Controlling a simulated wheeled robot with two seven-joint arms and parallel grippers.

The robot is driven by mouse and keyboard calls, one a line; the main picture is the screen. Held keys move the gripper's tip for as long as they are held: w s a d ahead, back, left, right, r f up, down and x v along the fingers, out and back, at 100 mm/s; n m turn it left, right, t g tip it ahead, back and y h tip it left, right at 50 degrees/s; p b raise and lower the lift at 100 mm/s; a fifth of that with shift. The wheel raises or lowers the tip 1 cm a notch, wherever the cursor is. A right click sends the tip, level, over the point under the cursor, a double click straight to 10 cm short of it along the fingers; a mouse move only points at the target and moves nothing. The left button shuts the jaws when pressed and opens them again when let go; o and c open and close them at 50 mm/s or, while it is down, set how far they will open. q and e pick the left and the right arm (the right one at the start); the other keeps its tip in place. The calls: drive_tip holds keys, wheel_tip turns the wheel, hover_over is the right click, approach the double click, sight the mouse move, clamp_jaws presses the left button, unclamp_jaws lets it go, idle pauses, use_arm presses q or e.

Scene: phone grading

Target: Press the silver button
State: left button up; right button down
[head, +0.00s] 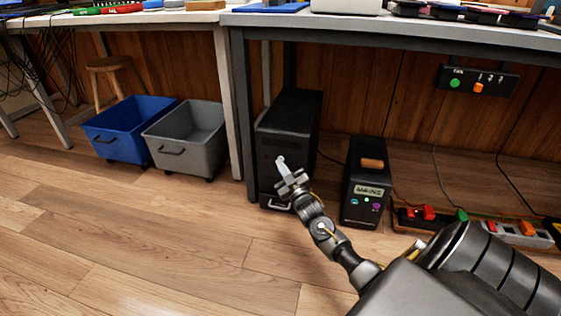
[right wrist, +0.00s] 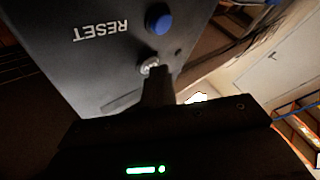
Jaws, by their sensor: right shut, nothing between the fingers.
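In the right wrist view a dark panel marked RESET, upside down, carries a small round silver button (right wrist: 150,66) and a larger blue button (right wrist: 158,18). My right gripper (right wrist: 158,78) is shut and empty. Its fingertips are right at the silver button and partly cover it; I cannot tell whether they touch or press it. In the head view my right gripper (head: 281,163) is in front of a tall black tower case (head: 302,112) under the desk. The silver button cannot be made out there. My left gripper is out of view.
A smaller black box (head: 361,210) with coloured lit buttons stands right of the tower. Power strips (head: 547,238) with cables lie further right. A blue bin (head: 118,140) and a grey bin (head: 188,145) stand left of the desk leg. The floor in front is clear.

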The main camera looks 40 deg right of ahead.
drive_tip(key=shift+s+a+p, duration=0.5)
drive_tip(key=shift+a+p, duration=0.15)
drive_tip(key=shift+a, duration=0.1)
drive_tip(key=s+a+p, duration=0.1)
drive_tip(key=a, duration=0.1)
drive_tip(key=s+a+p, duration=0.1)
drive_tip(key=a+p, duration=0.1)
drive_tip(key=shift+s, duration=0.4)
idle(0.6)
